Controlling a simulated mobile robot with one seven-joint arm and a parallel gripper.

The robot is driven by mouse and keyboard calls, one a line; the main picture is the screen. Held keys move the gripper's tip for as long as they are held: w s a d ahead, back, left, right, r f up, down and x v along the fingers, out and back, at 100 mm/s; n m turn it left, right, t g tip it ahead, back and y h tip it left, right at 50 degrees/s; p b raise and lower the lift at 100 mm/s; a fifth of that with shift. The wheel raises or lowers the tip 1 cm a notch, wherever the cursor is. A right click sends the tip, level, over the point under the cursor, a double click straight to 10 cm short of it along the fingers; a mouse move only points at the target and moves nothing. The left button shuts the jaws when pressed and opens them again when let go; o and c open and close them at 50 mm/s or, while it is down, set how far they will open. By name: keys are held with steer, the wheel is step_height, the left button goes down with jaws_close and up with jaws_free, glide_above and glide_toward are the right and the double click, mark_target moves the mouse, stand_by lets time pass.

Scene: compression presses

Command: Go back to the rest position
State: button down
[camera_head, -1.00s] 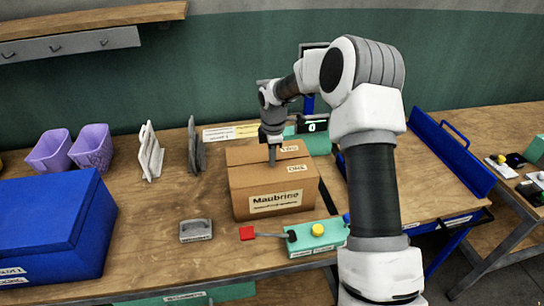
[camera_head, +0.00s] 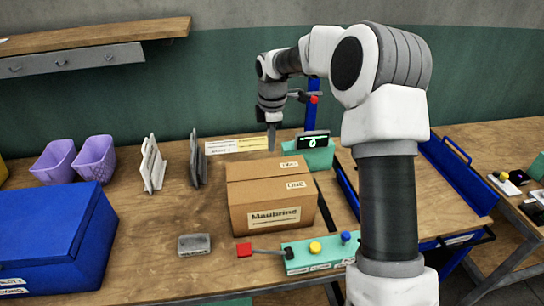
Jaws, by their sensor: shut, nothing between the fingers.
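My gripper (camera_head: 271,140) points down and is raised above and behind the cardboard box, near the back of the table. Its fingers are shut and hold nothing. The cardboard box (camera_head: 240,207) labelled Maubrine stands on the wooden table (camera_head: 150,235), apart from the gripper. My arm reaches in from the lower right, with its forearm bent over to the left at the top.
A teal control box (camera_head: 318,262) with yellow and blue knobs stands in front of the cardboard box. A teal scale (camera_head: 318,158) with a display reading 0 is behind it. A blue bin (camera_head: 45,240), purple baskets (camera_head: 95,158) and grey block (camera_head: 194,244) are to the left.

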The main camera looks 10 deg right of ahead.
steer(key=s+r+m+t+h, duration=0.15)
steer(key=s+r+m, duration=0.55)
steer(key=s+r, duration=0.75)
steer(key=s+d+f+m+t, duration=0.1)
steer(key=s+m, duration=0.4)
steer(key=s, duration=0.5)
steer(key=s+d+m+t+y, duration=0.1)
steer(key=s+m+t, duration=0.1)
steer(key=s+m, duration=0.4)
steer(key=s, duration=0.5)
steer(key=shift+f, duration=0.4)
